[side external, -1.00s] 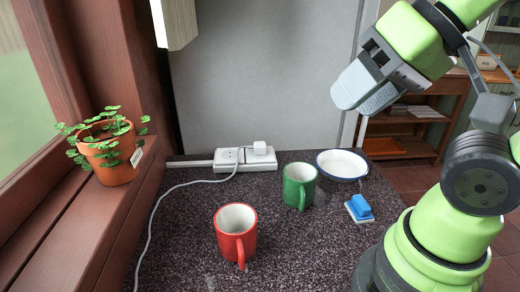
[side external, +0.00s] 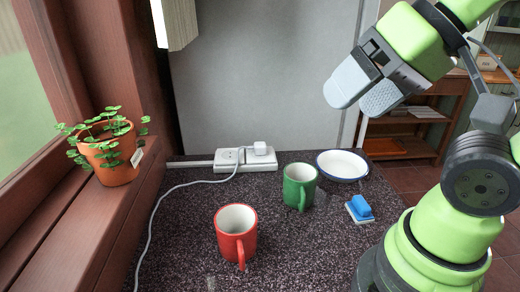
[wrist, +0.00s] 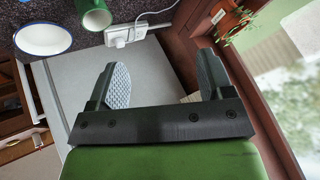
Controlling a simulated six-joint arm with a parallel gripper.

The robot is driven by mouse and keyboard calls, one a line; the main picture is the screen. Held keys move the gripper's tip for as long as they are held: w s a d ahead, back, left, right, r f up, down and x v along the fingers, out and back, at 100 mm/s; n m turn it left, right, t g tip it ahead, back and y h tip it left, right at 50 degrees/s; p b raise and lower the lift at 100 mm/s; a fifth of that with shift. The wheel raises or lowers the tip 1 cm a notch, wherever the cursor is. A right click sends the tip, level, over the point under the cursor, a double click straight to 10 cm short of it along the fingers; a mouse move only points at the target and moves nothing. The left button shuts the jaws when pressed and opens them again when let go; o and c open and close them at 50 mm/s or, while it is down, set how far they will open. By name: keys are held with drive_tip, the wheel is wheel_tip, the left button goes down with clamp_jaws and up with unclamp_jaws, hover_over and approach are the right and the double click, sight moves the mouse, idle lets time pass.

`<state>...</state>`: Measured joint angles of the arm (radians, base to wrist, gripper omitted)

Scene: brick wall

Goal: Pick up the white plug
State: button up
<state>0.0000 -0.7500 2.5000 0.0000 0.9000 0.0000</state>
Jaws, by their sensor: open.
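The white plug (side external: 260,148) sits in the right part of a white power strip (side external: 230,164) at the back of the dark speckled counter. A white cable runs from the strip toward the front left. In the wrist view the strip (wrist: 126,36) and the plug (wrist: 119,42) show near the top. My gripper (side external: 365,92) is open and empty, high above the counter, to the right of the plug and well apart from it. Its two fingers also show spread apart in the wrist view (wrist: 162,82).
A green mug (side external: 300,187), a red mug (side external: 236,232), a white bowl with blue rim (side external: 342,166) and a blue-and-white brush (side external: 360,208) stand on the counter (side external: 190,230). A potted plant (side external: 110,160) is on the sill at left. A grey panel (side external: 265,80) rises behind the strip.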

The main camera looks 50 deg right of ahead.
drive_tip(key=shift+w, duration=0.1)
drive_tip(key=m+g+h, duration=0.2)
drive_tip(key=m+h, duration=0.1)
drive_tip(key=h, duration=0.3)
hover_over(260, 144)
drive_tip(key=s+a, duration=0.2)
drive_tip(key=s, duration=0.1)
wheel_tip(260, 144, down, 22)
drive_tip(key=shift+w+a+r, duration=0.1)
drive_tip(key=shift+w+a, duration=0.05)
drive_tip(key=shift+x, duration=3.2)
drive_tip(key=c, duration=1.3)
